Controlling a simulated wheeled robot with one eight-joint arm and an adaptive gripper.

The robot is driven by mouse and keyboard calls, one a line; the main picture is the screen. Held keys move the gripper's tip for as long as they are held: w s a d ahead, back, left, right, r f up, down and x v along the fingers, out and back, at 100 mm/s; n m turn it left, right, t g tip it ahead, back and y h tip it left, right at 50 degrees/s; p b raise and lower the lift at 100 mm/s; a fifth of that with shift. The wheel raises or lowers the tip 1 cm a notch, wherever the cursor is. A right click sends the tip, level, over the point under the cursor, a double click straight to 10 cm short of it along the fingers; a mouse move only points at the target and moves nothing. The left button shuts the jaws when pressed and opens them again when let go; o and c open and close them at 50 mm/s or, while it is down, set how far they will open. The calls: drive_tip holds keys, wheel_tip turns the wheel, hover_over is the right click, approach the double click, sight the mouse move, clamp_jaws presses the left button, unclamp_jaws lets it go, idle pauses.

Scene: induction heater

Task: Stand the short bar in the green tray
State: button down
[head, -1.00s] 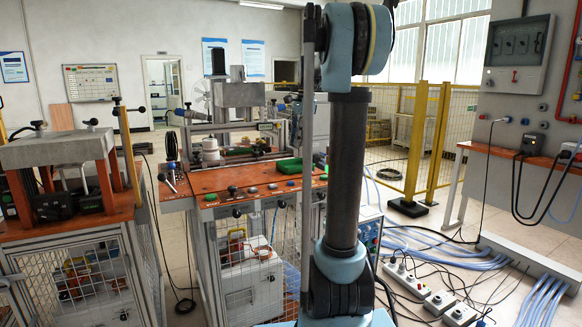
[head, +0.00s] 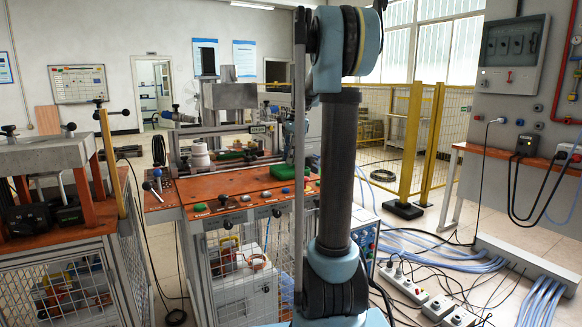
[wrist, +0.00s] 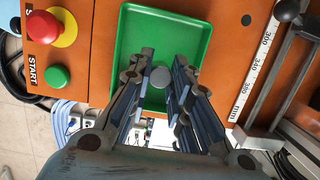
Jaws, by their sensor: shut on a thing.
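The green tray (wrist: 186,33) lies on the orange bench top, straight below my gripper in the wrist view. In the head view the tray (head: 283,173) shows at the right of the bench, partly behind my arm. My gripper (wrist: 158,68) points down over the tray, its fingers on both sides of a grey round bar end (wrist: 160,77), which I take as the short bar. The bar is seen nearly end-on; its length and any contact with the tray floor cannot be told. A second darker round end (wrist: 147,52) shows beside the left finger.
A red emergency button (wrist: 43,26) and green start button (wrist: 57,76) sit left of the tray. A millimetre scale (wrist: 258,58) and metal rail are at its right. A white spool (head: 200,155) stands on the bench; power strips (head: 437,306) and cables lie on the floor.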

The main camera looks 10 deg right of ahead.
drive_tip(key=x, duration=0.3)
drive_tip(key=shift+w+d+f, duration=0.1)
drive_tip(key=shift+d+f, duration=0.1)
drive_tip(key=shift+d, duration=0.1)
drive_tip(key=c, duration=1.5)
unclamp_jaws()
drive_tip(key=v, duration=1.2)
drive_tip(key=shift+r, duration=0.1)
